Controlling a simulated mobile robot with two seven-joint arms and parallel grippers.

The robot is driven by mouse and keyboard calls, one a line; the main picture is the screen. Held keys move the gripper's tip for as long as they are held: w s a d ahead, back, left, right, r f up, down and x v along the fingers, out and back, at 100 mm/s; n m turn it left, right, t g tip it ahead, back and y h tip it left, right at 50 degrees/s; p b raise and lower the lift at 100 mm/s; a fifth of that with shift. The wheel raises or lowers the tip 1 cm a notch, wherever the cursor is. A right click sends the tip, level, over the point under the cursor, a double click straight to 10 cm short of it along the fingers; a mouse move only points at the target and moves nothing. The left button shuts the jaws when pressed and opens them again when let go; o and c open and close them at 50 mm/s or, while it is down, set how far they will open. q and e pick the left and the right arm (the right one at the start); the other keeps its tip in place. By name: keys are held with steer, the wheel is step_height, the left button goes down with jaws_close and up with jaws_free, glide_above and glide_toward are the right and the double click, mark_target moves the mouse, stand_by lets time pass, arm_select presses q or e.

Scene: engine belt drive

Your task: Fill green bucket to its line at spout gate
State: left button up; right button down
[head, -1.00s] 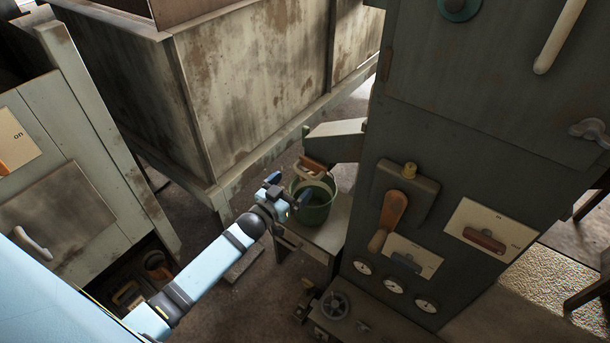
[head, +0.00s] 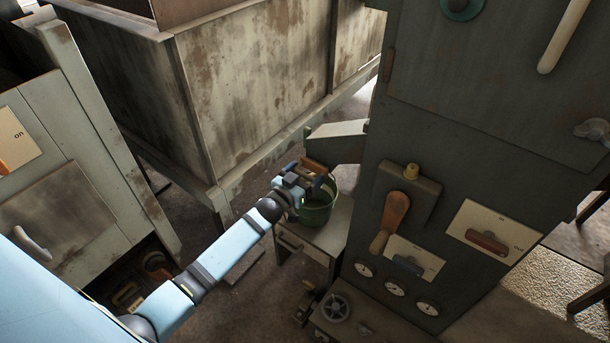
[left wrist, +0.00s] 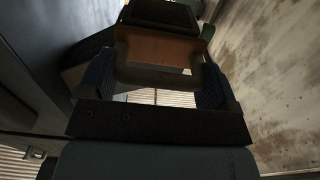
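The green bucket (head: 318,214) stands upright on a small bench under the grey spout (head: 338,141). My right gripper is not in view.
The dark machine cabinet (head: 455,150) with levers and gauges stands right of the bucket. A large stained bin (head: 250,85) is behind. The small bench (head: 326,238) has a drawer. A pale cabinet (head: 70,190) stands at left.

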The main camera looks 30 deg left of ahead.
arm_select(q)
steer(key=shift+s+r+p, duration=0.15)
steer(key=shift+s+p, duration=0.3)
steer(key=shift+s+a+p, duration=0.1)
steer(key=shift+s+p, duration=0.3)
steer(key=shift+s, duration=0.3)
steer(key=o, duration=1.1)
steer(key=shift+s, duration=0.1)
steer(key=s+a, duration=0.2)
steer(key=s, duration=1.1)
steer(key=shift+s+p, duration=0.2)
steer(key=shift+p, duration=0.15)
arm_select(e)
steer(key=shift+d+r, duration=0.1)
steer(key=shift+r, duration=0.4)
